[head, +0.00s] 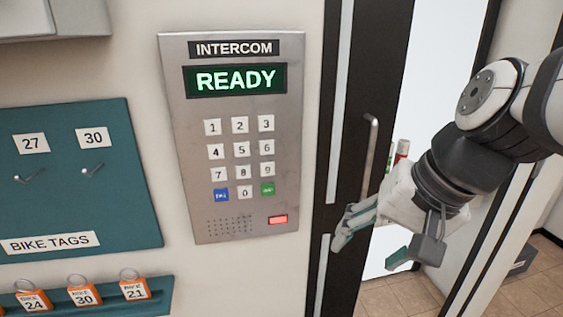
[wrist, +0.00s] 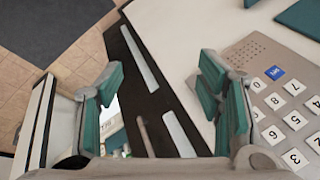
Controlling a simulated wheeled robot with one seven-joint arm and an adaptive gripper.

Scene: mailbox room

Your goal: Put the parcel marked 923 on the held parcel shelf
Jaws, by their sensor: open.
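No parcel marked 923 and no held parcel shelf can be made out in either view. My gripper (head: 373,246) is open and empty in front of the dark door frame, just right of the intercom (head: 240,120). A metal door handle (head: 370,150) stands upright just above my gripper. In the wrist view my gripper (wrist: 160,82) has its two green-padded fingers spread wide, with the dark frame between them. The handle (wrist: 145,135) shows below and between the fingers there. The intercom screen reads READY.
A teal BIKE TAGS board (head: 80,195) has hooks labelled 27 and 30. Orange tags (head: 83,293) marked 24, 30 and 21 sit below it. A bright white panel (head: 435,60) lies right of the dark frame. Tiled floor (head: 400,297) shows at the lower right.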

